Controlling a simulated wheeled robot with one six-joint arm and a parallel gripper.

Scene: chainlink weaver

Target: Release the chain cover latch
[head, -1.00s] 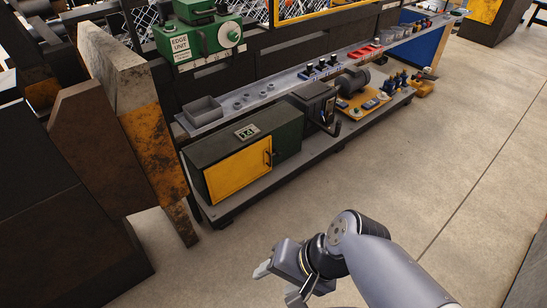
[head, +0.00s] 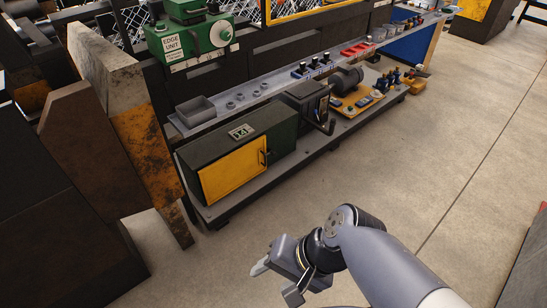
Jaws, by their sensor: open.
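A dark green box (head: 281,136) with a yellow front door (head: 228,178) stands on the low grey shelf in the head view. A dark handle or latch (head: 265,157) sits at the right edge of the yellow door. I cannot tell whether this is the chain cover latch. A black unit (head: 309,102) with a dark lever (head: 327,126) stands just right of the box. My gripper (head: 276,283) is in the lower middle, open and empty, in front of the shelf and apart from everything. Its fingers point to the lower left.
A green edge unit (head: 190,40) with a dial is above. A grey rail (head: 222,112) holds a tray and small parts. A rusty, yellow-painted post (head: 150,150) stands left of the box. The concrete floor (head: 440,140) is open on the right.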

